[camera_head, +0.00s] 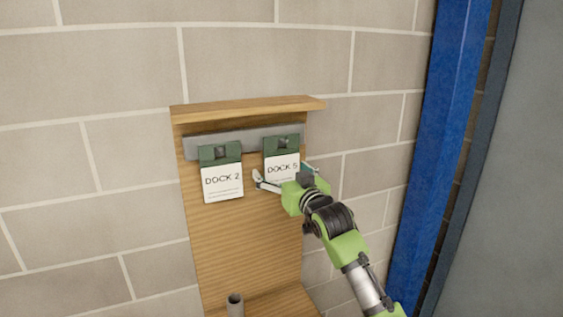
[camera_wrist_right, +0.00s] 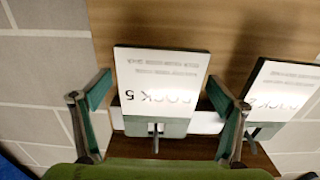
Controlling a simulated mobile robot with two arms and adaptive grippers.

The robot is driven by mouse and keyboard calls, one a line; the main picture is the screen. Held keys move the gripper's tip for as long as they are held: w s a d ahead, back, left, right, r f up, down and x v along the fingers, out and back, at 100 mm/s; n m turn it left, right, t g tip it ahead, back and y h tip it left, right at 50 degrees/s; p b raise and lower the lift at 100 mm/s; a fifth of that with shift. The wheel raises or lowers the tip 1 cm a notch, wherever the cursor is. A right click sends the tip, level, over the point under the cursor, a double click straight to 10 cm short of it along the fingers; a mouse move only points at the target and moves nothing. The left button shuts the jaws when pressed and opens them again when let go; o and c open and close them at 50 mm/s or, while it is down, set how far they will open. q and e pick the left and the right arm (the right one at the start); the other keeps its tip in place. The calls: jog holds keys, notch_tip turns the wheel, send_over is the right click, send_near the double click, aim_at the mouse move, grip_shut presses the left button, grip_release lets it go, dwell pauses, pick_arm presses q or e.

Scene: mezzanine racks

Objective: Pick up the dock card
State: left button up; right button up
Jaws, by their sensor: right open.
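Two white dock cards with green tops hang from a grey metal strip on a wooden board. The dock 2 card (camera_head: 222,182) is on the left. The dock 5 card (camera_head: 280,164) is on the right, its lower part partly hidden by my right gripper (camera_head: 284,172). In the right wrist view, turned upside down, the dock 5 card (camera_wrist_right: 160,80) lies between the two spread fingers of my right gripper (camera_wrist_right: 158,80). The fingers are open; I cannot tell whether either touches the card. The dock 2 card (camera_wrist_right: 275,92) is beyond the right-hand finger. My left gripper is not in view.
The wooden board (camera_head: 245,240) has a top ledge (camera_head: 245,109) above the cards and a lower shelf. A grey cylinder (camera_head: 235,305) stands near the lower shelf. A blue post (camera_head: 430,150) rises at the right. The block wall (camera_head: 80,150) is bare at the left.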

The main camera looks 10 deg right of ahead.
jog(key=c, duration=1.2)
jog(key=shift+r, duration=0.1)
